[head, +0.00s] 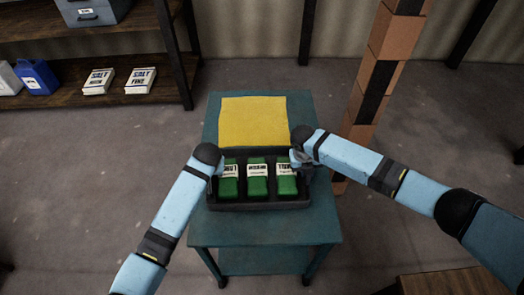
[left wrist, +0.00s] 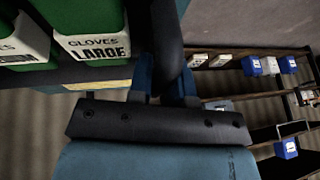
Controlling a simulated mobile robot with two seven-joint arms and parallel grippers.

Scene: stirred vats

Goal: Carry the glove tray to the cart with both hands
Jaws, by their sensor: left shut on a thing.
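The glove tray (head: 258,206) is black and holds three green glove boxes (head: 257,180) in a row. It is over the front part of the teal cart (head: 318,228); I cannot tell whether it rests on the top or is slightly above it. My left gripper (head: 217,170) is at the tray's left end. In the left wrist view its blue fingers (left wrist: 167,84) are shut on the tray's dark end wall, beside a box marked large. My right gripper (head: 299,161) is at the tray's right end, its fingers partly hidden, so its grip is unclear.
A yellow mat (head: 253,121) lies on the cart behind the tray. A brown column (head: 378,80) stands close to the cart's right side. A shelf (head: 120,100) with salt packs and a blue jug (head: 38,77) is at the back left. The floor left of the cart is clear.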

